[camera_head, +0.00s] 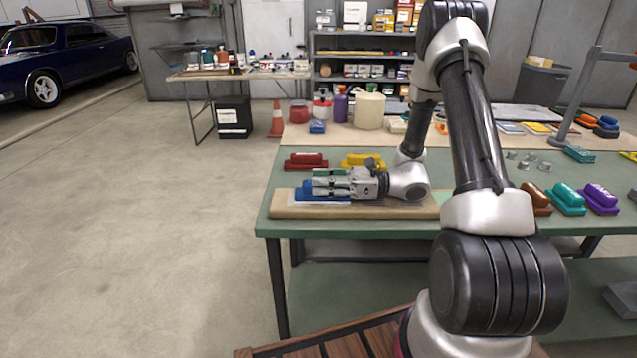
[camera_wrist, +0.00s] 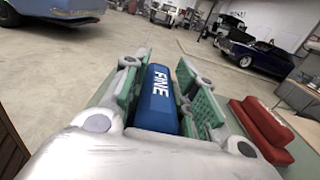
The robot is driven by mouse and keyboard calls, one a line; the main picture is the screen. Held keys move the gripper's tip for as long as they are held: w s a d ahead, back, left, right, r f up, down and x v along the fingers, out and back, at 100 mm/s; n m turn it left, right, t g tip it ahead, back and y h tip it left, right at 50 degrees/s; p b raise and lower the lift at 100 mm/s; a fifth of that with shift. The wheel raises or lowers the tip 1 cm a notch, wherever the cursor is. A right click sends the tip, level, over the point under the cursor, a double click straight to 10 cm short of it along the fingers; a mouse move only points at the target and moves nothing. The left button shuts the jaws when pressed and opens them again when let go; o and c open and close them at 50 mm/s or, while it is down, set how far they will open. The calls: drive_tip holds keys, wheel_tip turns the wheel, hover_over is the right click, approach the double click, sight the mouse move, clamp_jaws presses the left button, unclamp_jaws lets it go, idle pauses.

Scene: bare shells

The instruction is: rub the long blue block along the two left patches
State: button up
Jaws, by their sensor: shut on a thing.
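The long blue block (camera_head: 304,189) lies at the left end of a tan board (camera_head: 285,211) on the green table. My gripper (camera_head: 322,184) is shut on it from the right, low over the board. In the wrist view the blue block (camera_wrist: 158,98), lettered "FINE", sits between the green finger pads of my gripper (camera_wrist: 165,92). A pale strip (camera_head: 310,204) shows along the block's near side. The block and gripper hide much of the board's top, so I cannot tell the patches apart. Whether the block touches the board is unclear.
A red block (camera_head: 306,163) and a yellow block (camera_head: 362,160) stand just behind the board. The red block also shows in the wrist view (camera_wrist: 262,130). Brown (camera_head: 536,199), teal (camera_head: 567,200) and purple (camera_head: 599,198) blocks stand at the right. The table's left edge is close by.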

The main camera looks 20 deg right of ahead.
drive_tip(key=shift+x, duration=1.45)
drive_tip(key=shift+s+d, duration=0.25)
drive_tip(key=shift+d, duration=0.45)
idle(3.4)
drive_tip(key=shift+r, duration=3.5)
